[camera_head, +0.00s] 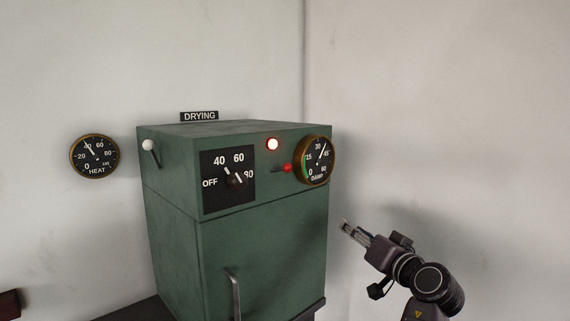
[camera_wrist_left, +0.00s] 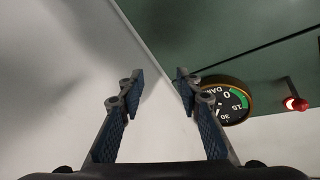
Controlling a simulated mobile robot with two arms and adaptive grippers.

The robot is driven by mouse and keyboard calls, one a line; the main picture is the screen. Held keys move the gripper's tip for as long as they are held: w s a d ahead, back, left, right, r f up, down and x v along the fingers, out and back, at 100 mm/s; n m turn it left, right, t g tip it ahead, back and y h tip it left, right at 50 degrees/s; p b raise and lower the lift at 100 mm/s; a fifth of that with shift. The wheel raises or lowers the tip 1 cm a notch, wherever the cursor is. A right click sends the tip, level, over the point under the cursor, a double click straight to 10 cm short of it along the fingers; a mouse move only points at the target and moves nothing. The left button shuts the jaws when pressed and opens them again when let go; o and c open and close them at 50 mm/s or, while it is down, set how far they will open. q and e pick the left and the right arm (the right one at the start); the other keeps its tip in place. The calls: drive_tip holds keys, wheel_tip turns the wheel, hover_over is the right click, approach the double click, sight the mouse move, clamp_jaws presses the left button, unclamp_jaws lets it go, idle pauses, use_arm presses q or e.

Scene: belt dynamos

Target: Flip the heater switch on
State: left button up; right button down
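A green cabinet (camera_head: 265,250) under a "DRYING" sign carries the controls. A red-knobbed lever (camera_head: 287,168) sits on its front between the dial and the damp gauge; the red knob also shows at the right of the left wrist view (camera_wrist_left: 297,104). No label visibly marks either as the heater switch. A black rotary dial (camera_head: 234,181) reads OFF, 40, 60, 80. My left gripper (camera_head: 346,228) is right of the cabinet, below the gauge, touching nothing. Its fingers (camera_wrist_left: 160,76) are apart and empty. My right gripper is out of view.
A round damp gauge (camera_head: 314,161) stands out at the cabinet's upper right. A lit lamp (camera_head: 273,144) is above the red lever. A heat gauge (camera_head: 94,156) hangs on the left wall. A door handle (camera_head: 234,293) sticks out below. Space right of the cabinet is free.

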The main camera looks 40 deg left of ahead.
use_arm(q)
drive_tip(key=s+a+r+n+g+y, duration=0.25)
drive_tip(key=s+r, duration=0.25)
drive_tip(key=r, duration=0.3)
drive_tip(key=n+g, duration=0.4)
drive_tip(key=n, duration=0.2)
approach(291, 170)
drive_tip(key=shift+t, duration=0.25)
drive_tip(key=a, duration=0.4)
drive_tip(key=shift+w+a+p, duration=0.1)
drive_tip(key=shift+w+p, duration=0.2)
drive_tip(key=a+p, duration=0.1)
drive_tip(key=a, duration=0.1)
drive_tip(key=a+p, duration=0.1)
drive_tip(key=a, duration=0.1)
drive_tip(key=a+p, duration=0.1)
drive_tip(key=a, duration=0.1)
drive_tip(key=shift+w+a+r, duration=0.15)
drive_tip(key=shift+w+a, duration=0.15)
drive_tip(key=shift+a, duration=0.05)
drive_tip(key=shift+w+a, duration=0.1)
drive_tip(key=shift+a, duration=0.45)
clamp_jaws()
